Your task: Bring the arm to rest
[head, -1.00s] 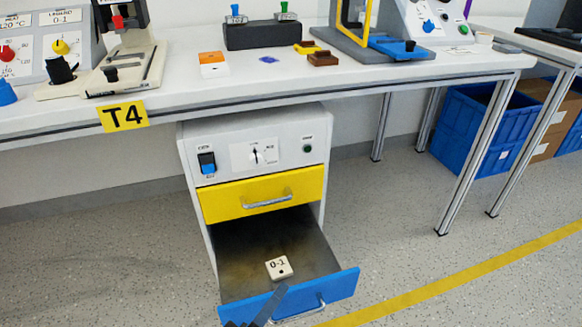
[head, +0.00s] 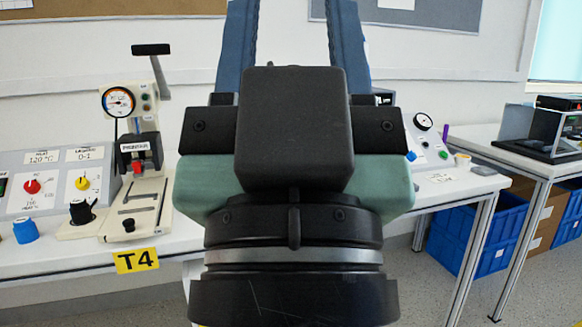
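My gripper (head: 291,25) fills the middle of the head view, raised upright in front of the bench and seen from its back. Its two blue fingers stand wide apart and run out of the top edge. Only the wall shows between them, so it looks open and empty; the very tips are out of frame. The dark wrist (head: 294,285) below hides the middle of the bench and whatever is under it. The cabinet and its drawers are not visible.
Left on the white bench are a press (head: 135,185) with a gauge, a control panel (head: 60,180) with red and yellow knobs, and a blue knob (head: 26,230). A sloped console (head: 428,145) stands right. Blue crates (head: 470,240) sit below, beside a second table.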

